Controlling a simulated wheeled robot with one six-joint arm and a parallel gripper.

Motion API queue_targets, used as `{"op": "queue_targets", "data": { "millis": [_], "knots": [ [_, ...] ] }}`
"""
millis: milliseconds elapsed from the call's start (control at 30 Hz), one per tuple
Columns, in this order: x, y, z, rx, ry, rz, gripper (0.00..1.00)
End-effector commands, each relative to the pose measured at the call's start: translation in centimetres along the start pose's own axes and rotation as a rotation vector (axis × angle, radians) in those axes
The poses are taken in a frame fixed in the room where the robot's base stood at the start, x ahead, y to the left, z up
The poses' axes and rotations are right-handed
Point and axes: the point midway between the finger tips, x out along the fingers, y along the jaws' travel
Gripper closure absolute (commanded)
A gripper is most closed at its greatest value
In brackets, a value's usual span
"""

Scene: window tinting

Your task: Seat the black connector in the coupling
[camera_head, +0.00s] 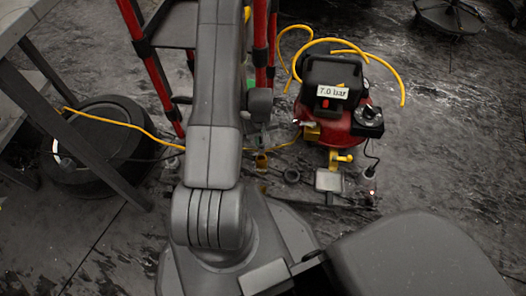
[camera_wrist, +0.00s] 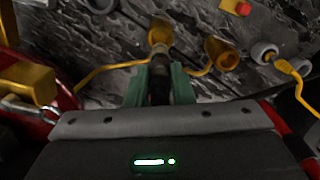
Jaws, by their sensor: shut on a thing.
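My gripper (camera_wrist: 159,88) has two green fingers shut on the black connector (camera_wrist: 159,82), in the lower middle of the wrist view. The connector points up the picture toward a brass-yellow coupling (camera_wrist: 160,33). Its dark front end meets or overlaps the coupling's near side; I cannot tell whether it is inside. A second brass-yellow cup-shaped fitting (camera_wrist: 222,53) lies to the right, apart from the gripper. In the head view my arm hides most of the gripper, and a small yellow fitting (camera_head: 261,161) shows just below it. The connector is not clear there.
A red compressor (camera_head: 338,130) with a "7.0 bar" label stands right of my arm, with a looped yellow hose (camera_head: 398,75) above. A red-legged ladder (camera_head: 158,75) and a tyre (camera_head: 95,140) are left. A grey round fitting (camera_wrist: 264,52) joins a yellow hose at right in the wrist view.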

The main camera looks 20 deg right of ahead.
Motion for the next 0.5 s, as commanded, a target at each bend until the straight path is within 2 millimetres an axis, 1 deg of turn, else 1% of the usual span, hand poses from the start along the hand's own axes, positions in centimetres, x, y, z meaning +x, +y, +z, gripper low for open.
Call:
{"op": "queue_targets", "data": {
  "millis": [33,100,200,367,500],
  "knots": [
    [1.6,0.0,0.1,0.000,-0.003,-0.001,1.00],
    [2.9,0.0,0.0,0.000,-0.002,-0.001,1.00],
    [4.2,0.0,0.0,0.000,-0.002,-0.001,1.00],
    [5.2,0.0,-0.1,0.001,0.000,0.000,1.00],
    [7.2,0.0,0.0,0.001,-0.001,0.000,1.00]
  ]
}}
